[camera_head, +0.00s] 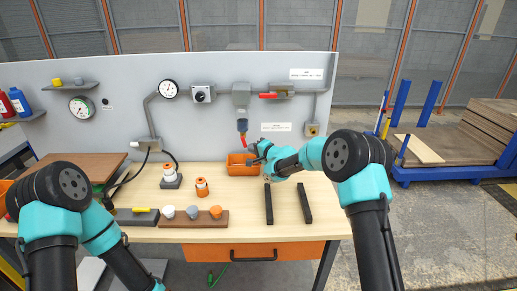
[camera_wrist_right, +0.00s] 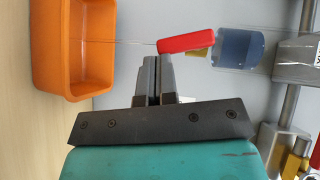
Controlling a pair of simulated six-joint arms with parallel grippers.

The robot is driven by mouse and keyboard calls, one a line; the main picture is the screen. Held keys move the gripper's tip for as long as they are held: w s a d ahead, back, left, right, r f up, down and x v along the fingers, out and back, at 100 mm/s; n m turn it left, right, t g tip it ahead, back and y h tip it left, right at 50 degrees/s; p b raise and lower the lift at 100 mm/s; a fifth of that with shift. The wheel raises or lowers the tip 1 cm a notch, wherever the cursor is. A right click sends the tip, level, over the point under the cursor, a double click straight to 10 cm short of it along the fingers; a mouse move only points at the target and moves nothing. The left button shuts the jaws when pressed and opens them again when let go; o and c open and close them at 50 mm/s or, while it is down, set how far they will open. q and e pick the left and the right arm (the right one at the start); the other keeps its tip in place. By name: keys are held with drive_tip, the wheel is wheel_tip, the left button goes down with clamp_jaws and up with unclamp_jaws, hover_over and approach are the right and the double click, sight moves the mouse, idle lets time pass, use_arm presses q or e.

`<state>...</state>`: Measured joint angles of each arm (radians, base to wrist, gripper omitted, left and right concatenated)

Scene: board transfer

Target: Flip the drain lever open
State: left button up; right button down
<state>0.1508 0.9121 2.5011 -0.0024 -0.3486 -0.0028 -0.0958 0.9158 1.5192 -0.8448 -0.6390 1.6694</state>
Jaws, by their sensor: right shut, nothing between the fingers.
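The drain lever (camera_head: 243,138) is a small red handle under the blue bowl (camera_head: 242,125) on the grey panel. In the right wrist view the red lever (camera_wrist_right: 186,41) points from a brass fitting (camera_wrist_right: 203,52) beside the blue bowl (camera_wrist_right: 238,50) toward the orange bin (camera_wrist_right: 95,68). My right gripper (camera_wrist_right: 151,58) is shut and empty, its fingertips close to the lever's free end; I cannot tell whether they touch. In the head view my right gripper (camera_head: 254,156) is in front of the orange bin (camera_head: 238,171), below the lever. My left gripper is out of view.
Another red handle (camera_head: 268,96) sits on the pipe above right. An orange-capped bottle (camera_head: 202,188), a wooden block with several knobs (camera_head: 190,222) and two dark bars (camera_head: 269,205) are on the bench.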

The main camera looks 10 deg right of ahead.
drive_tip(key=w+d+r+v, duration=0.1)
drive_tip(key=w+d+v, duration=0.1)
drive_tip(key=v, duration=1.1)
drive_tip(key=shift+r, duration=0.15)
drive_tip(key=shift+s+d, duration=0.1)
drive_tip(key=shift+d, duration=0.05)
